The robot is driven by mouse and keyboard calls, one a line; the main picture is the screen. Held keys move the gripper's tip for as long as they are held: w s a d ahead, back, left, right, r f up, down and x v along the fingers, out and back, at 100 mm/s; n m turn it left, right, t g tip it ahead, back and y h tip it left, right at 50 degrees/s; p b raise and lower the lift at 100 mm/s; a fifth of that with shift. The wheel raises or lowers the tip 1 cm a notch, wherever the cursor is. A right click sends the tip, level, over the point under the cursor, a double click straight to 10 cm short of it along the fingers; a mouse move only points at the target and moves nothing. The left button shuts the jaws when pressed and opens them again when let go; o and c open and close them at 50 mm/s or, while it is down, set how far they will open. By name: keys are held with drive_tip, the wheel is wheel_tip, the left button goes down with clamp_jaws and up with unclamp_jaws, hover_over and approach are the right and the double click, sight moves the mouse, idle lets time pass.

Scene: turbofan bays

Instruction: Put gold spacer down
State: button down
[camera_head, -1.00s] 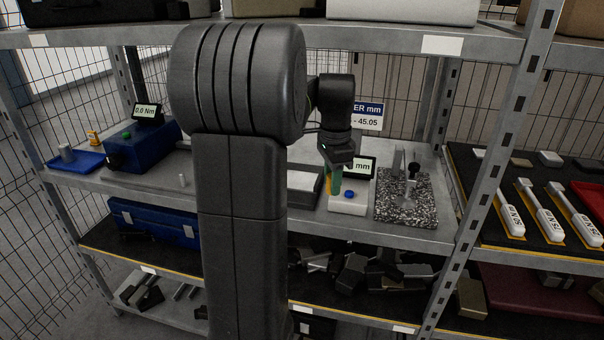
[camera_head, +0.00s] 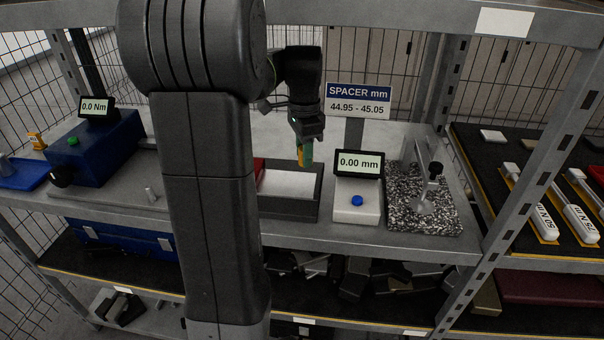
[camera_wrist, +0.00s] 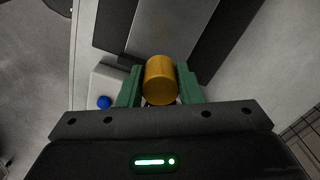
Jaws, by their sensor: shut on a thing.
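The gold spacer (camera_wrist: 160,80) is a short golden cylinder. In the wrist view it sits between the two green fingers of my gripper (camera_wrist: 160,88), which are shut on it. In the head view my gripper (camera_head: 305,152) hangs above the shelf with the spacer (camera_head: 301,158) partly hidden between its fingers. It is over the back of a dark tray with a pale inner surface (camera_head: 290,184), left of the gauge display. I cannot tell the exact height above the tray.
A white gauge (camera_head: 357,200) with a blue button reads 0.00 mm. A speckled granite stand (camera_head: 420,212) is to its right. A sign (camera_head: 358,100) reads SPACER mm 44.95 - 45.05. A blue torque tester (camera_head: 105,150) stands at left. A shelf upright (camera_head: 520,170) is at right.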

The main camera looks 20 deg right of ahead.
sight(304, 184)
drive_tip(key=shift+f, duration=3.2)
drive_tip(key=shift+f, duration=0.1)
drive_tip(key=c, duration=1)
unclamp_jaws()
drive_tip(key=shift+r, duration=3.85)
